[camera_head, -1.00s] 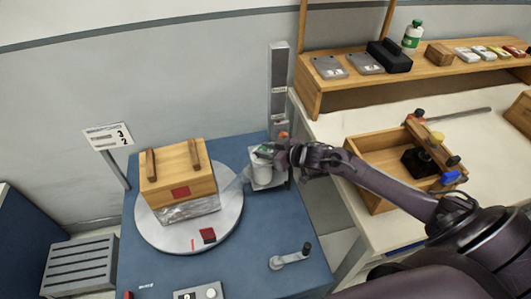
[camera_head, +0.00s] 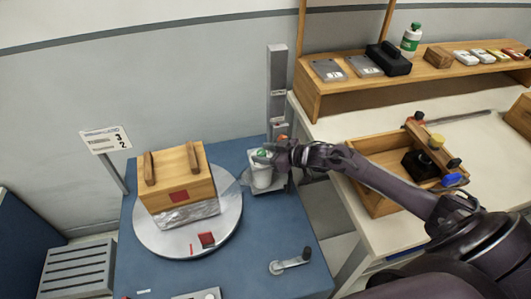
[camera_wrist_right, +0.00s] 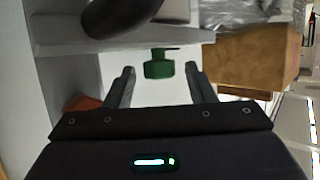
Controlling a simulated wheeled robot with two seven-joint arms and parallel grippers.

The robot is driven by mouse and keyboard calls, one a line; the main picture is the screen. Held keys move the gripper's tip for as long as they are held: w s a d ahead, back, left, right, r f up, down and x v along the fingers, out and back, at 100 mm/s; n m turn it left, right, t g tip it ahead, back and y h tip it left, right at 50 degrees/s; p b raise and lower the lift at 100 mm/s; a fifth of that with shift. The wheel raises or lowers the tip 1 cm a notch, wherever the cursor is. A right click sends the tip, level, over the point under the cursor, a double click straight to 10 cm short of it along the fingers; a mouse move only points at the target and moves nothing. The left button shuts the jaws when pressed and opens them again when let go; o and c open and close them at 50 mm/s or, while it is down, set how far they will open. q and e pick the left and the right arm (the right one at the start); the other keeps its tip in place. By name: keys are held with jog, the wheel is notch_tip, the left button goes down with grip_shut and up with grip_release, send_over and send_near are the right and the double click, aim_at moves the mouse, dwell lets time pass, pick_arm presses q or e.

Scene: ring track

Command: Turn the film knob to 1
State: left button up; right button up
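A small green knob (camera_head: 262,153) sits on top of the white film roll holder (camera_head: 262,177) at the back right of the blue wrapping machine. In the right wrist view the green knob (camera_wrist_right: 158,66) lies between and just beyond the two fingertips. My right gripper (camera_head: 268,157) is open, its fingers (camera_wrist_right: 160,84) apart with a visible gap to the knob on both sides. The knob's markings cannot be read. My left gripper is not in view.
A wooden crate (camera_head: 178,180) with film round its base stands on the round turntable (camera_head: 150,240). A grey mast (camera_head: 277,90) rises behind the holder. A crank (camera_head: 291,260) is at the front. A wooden tool box (camera_head: 375,203) sits on the right table.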

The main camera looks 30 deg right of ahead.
jog(key=v, duration=0.7)
jog(key=shift+s+d, duration=0.15)
jog(key=shift+s, duration=0.2)
dwell(0.5)
